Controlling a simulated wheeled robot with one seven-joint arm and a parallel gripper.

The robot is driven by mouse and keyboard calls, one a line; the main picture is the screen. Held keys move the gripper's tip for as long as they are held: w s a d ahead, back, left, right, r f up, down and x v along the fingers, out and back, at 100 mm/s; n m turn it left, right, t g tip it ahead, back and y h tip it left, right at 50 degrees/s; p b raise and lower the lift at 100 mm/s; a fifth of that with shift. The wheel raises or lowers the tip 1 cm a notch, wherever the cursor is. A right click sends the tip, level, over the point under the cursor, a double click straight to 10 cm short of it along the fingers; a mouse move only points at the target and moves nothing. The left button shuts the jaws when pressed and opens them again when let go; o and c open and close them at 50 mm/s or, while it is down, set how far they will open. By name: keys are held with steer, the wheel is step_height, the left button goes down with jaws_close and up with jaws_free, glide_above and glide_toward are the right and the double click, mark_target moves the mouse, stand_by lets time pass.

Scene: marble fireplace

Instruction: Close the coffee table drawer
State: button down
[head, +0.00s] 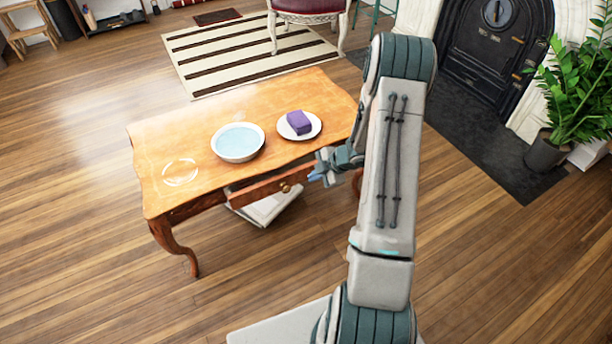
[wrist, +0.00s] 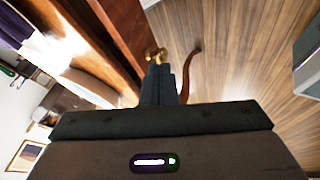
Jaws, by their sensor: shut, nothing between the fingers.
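The wooden coffee table (head: 195,125) stands in the middle of the head view. Its drawer (head: 262,188) is in the front side and sticks out part way. The drawer has a round brass knob (head: 286,188), which also shows in the wrist view (wrist: 156,55). My gripper (head: 313,178) is shut and empty, just right of the drawer front in the head view. In the wrist view my gripper's fingertips (wrist: 158,70) are close to the knob; I cannot tell whether they touch it.
On the tabletop are a bowl of blue liquid (head: 238,142), a white plate (head: 284,130) with a purple block (head: 299,122), and a clear round dish (head: 180,172). Papers or books (head: 265,208) lie below the drawer. A potted plant (head: 570,100) stands right. Floor in front is clear.

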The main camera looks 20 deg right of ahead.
steer(key=w+d+r+m+t+h, duration=0.2)
steer(key=w+d+r+m+h, duration=0.3)
steer(key=m, duration=1.1)
steer(key=n+g+b, duration=0.4)
steer(key=n, duration=3.1)
glide_toward(291, 175)
steer(key=s+r, duration=0.2)
steer(key=s, duration=0.4)
steer(key=w+f+b, duration=0.1)
steer(key=f, duration=0.2)
steer(key=w+f+b, duration=0.2)
steer(key=f, duration=0.1)
steer(key=w+a+f+b, duration=0.1)
steer(key=w+f, duration=0.1)
steer(key=f, duration=0.1)
steer(key=shift+w+b, duration=0.2)
steer(key=shift+b, duration=0.15)
steer(key=shift+w, duration=0.6)
